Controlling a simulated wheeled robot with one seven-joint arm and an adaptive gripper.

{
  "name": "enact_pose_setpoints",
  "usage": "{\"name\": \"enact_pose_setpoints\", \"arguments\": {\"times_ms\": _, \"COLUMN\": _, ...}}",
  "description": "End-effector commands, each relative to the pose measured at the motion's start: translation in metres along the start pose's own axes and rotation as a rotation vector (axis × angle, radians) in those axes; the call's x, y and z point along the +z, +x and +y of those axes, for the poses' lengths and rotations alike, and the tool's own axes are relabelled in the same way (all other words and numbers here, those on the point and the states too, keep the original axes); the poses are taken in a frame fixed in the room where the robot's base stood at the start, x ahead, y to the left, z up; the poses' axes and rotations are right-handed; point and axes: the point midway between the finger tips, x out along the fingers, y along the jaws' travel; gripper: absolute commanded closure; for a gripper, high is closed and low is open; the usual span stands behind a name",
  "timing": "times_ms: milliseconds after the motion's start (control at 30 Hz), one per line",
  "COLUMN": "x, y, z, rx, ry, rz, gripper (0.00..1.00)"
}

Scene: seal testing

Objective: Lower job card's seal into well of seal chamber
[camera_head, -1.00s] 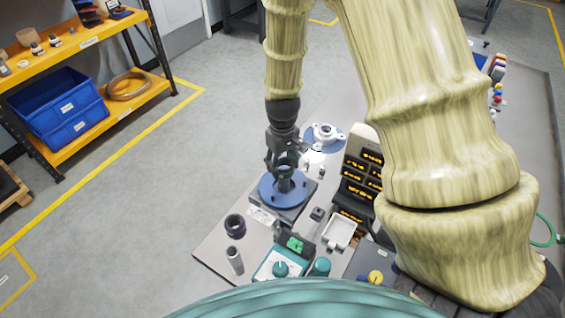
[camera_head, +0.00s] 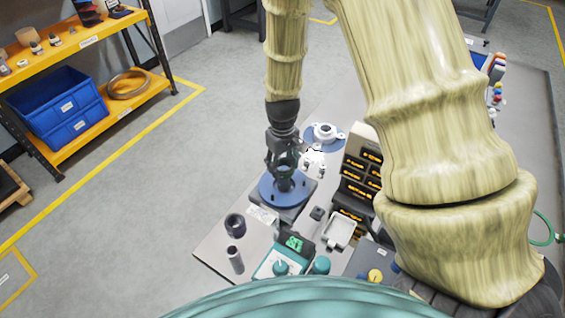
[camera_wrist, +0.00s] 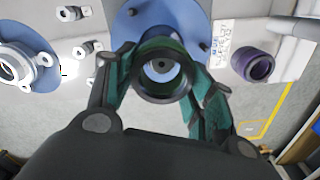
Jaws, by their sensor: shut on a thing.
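The seal chamber (camera_head: 270,196) has a round blue flange on a grey base and stands directly under my gripper. I cannot tell whether the seal touches the well. The job card (camera_wrist: 223,42) lies beside the chamber, its print partly readable.
A white flanged part on a blue disc (camera_head: 339,143) stands behind. A white tray (camera_head: 340,231) and a label-fronted rack (camera_head: 359,170) are to the right.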

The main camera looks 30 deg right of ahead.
Motion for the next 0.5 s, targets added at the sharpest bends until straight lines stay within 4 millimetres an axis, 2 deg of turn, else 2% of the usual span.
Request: {"name": "enact_pose_setpoints", "arguments": {"times_ms": 500, "x": 0.0, "y": 0.014, "z": 0.0, "rx": 0.0, "ry": 0.0, "rz": 0.0, "gripper": 0.76}}
